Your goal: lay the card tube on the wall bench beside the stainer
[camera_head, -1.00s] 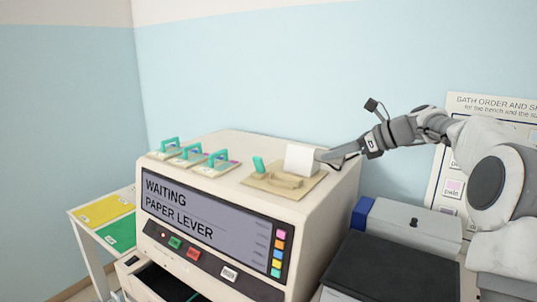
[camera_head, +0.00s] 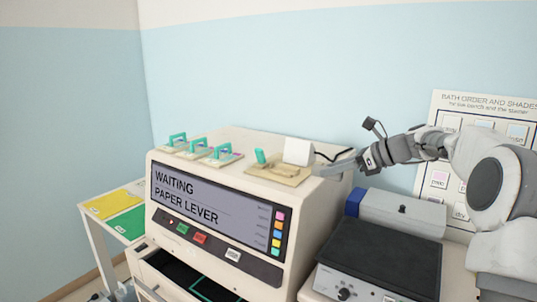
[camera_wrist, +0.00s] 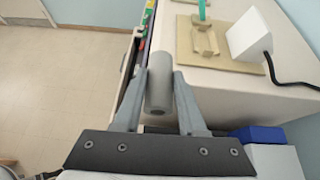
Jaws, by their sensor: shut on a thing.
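The card tube (camera_wrist: 158,90) is a grey cylinder between my two fingers in the wrist view. My gripper (camera_wrist: 160,78) is shut on it. In the head view my gripper (camera_head: 328,169) is at the right edge of the stainer's top, and I cannot make out the tube there. The stainer (camera_head: 225,190) is a large cream machine whose screen reads "WAITING PAPER LEVER". A pale bench surface (camera_head: 455,272) lies to the stainer's right, partly hidden by equipment and my arm.
A white block (camera_head: 298,151) with a black cable and a tan plate (camera_head: 290,180) sit on the stainer. Several teal-handled pieces stand at its left. A black-topped device (camera_head: 380,255) and a grey box (camera_head: 400,212) occupy the right bench. A side table with yellow and green mats (camera_head: 125,223) stands left.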

